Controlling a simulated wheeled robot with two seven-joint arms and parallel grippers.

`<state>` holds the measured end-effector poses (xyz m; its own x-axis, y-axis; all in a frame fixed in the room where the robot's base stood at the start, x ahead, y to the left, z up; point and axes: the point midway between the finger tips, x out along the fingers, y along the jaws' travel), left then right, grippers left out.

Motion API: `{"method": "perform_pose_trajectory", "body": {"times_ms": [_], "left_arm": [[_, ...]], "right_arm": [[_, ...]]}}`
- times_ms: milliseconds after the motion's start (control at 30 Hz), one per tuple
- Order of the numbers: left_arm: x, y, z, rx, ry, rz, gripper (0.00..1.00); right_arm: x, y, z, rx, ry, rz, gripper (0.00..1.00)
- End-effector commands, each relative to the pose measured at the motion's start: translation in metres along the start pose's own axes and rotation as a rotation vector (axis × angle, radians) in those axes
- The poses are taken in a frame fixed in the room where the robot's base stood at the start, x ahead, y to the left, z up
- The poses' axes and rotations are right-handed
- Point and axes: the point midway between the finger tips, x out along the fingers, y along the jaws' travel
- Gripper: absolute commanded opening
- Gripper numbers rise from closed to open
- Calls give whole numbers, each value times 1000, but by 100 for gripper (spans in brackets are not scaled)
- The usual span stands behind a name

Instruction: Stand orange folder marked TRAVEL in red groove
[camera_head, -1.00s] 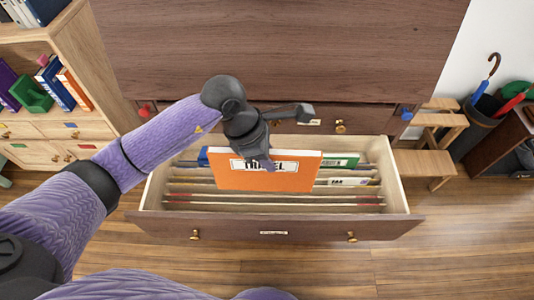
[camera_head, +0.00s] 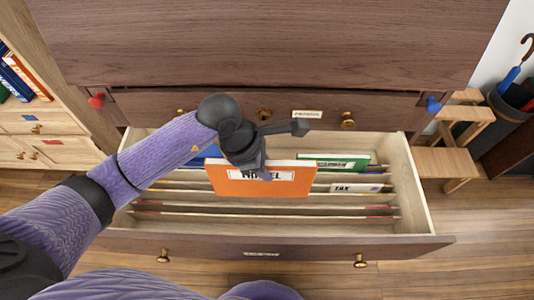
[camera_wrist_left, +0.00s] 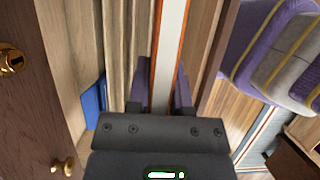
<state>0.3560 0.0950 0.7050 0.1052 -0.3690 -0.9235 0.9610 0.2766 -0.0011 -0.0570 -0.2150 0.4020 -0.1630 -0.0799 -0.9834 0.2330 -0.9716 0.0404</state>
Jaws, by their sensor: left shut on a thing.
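The orange folder (camera_head: 230,183) hangs upright over the open drawer, facing me. Its white label is partly covered by my left gripper, so the word cannot be read in full. My left gripper (camera_head: 262,170) is shut on the folder's top edge. In the left wrist view, the gripper (camera_wrist_left: 160,92) has a finger on each side of the folder (camera_wrist_left: 169,55). Red-marked divider strips (camera_head: 160,212) run across the front part of the drawer, nearer me than the folder. Whether the folder's lower edge touches any divider cannot be told. My right gripper is not in view.
The drawer's front panel (camera_head: 300,246) faces me. A wooden step stool (camera_head: 440,160) stands at the right, a shelf (camera_head: 45,120) at the left.

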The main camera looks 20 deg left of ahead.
Motion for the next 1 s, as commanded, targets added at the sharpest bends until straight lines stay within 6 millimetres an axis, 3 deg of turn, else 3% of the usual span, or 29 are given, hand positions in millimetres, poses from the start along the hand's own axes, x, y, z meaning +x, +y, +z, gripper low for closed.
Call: {"method": "perform_pose_trajectory", "body": {"times_ms": [33, 100, 367, 800, 1000], "left_arm": [[19, -1, -8, -2, 1, -6, 0], [28, -1, -12, -1, 1, -4, 0], [39, -1, -16, 0, 0, -1, 0], [103, -1, -43, -1, 1, -5, 0], [110, 0, -46, 0, 0, 0, 0]], "right_arm": [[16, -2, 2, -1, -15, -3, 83], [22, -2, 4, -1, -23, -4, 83], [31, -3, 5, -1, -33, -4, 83], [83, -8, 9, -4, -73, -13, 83], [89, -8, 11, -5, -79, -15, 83]]}}
